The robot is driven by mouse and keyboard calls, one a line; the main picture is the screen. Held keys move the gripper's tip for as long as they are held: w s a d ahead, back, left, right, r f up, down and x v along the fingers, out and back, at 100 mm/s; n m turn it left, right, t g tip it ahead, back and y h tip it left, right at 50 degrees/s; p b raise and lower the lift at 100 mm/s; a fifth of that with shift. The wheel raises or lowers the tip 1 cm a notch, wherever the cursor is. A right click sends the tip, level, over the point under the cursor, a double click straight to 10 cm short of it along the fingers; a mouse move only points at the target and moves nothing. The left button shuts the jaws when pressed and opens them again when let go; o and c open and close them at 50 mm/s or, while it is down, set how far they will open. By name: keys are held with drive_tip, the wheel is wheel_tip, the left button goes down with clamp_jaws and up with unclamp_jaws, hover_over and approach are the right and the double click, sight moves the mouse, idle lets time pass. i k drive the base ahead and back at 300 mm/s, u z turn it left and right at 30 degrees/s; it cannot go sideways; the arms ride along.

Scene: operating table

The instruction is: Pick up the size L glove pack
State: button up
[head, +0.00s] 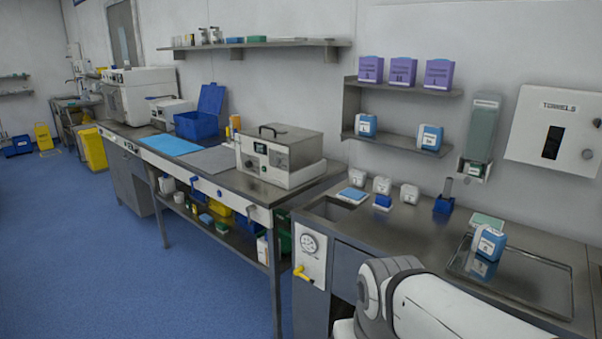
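Three purple boxes stand side by side on the upper wall shelf: a left one (370,69), a middle one (403,72) and a right one (439,74). Each has a printed label with a size mark at its bottom, too small for me to read surely, so I cannot tell for certain which is size L. Part of my white arm shows at the bottom right, well below the shelf. My gripper is out of view.
Blue-and-white containers stand on the lower shelf (398,143) and on a metal tray (468,270) on the counter. A dispenser (481,135) and a towel box (556,128) hang to the right. A grey device (282,155) stands left. Blue floor (110,260) is clear at left.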

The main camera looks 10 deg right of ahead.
sight(357, 178)
drive_tip(key=u, duration=0.3)
drive_tip(key=i, duration=1.3)
drive_tip(key=z, duration=0.55)
drive_tip(key=i, duration=0.8)
drive_tip(key=z, duration=0.65)
